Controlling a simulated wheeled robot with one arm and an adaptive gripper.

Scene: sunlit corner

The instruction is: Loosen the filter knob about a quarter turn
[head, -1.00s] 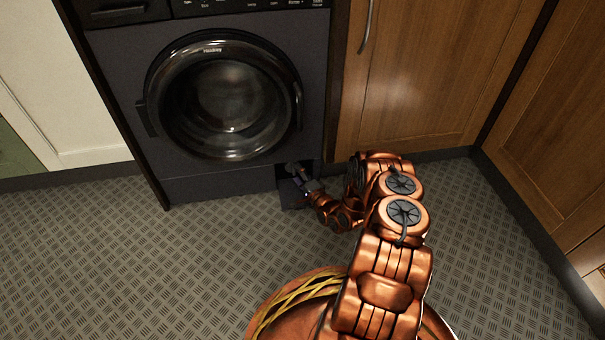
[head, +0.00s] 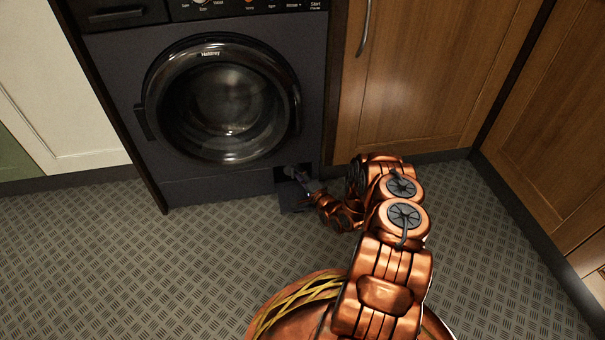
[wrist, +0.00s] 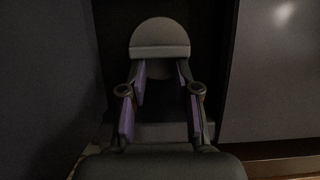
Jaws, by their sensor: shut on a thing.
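The filter knob (wrist: 160,35) is a pale grey round disc with a raised crossbar. It sits in a dark recess at the lower right of the washing machine (head: 215,185). In the wrist view the crossbar lies level across the picture. My gripper (wrist: 161,72) has its two purple-padded fingers at the left and right of the knob's lower part, shut on it. In the head view my gripper (head: 293,175) reaches into the recess from the front right. There the knob is mostly hidden by my gripper. The open filter flap (head: 291,203) hangs down below the recess.
The machine's round door (head: 230,100) is closed above the recess. A wooden cupboard (head: 425,80) stands close on the right. In the wrist view the recess walls are close on both sides. The patterned floor (head: 215,255) in front is clear.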

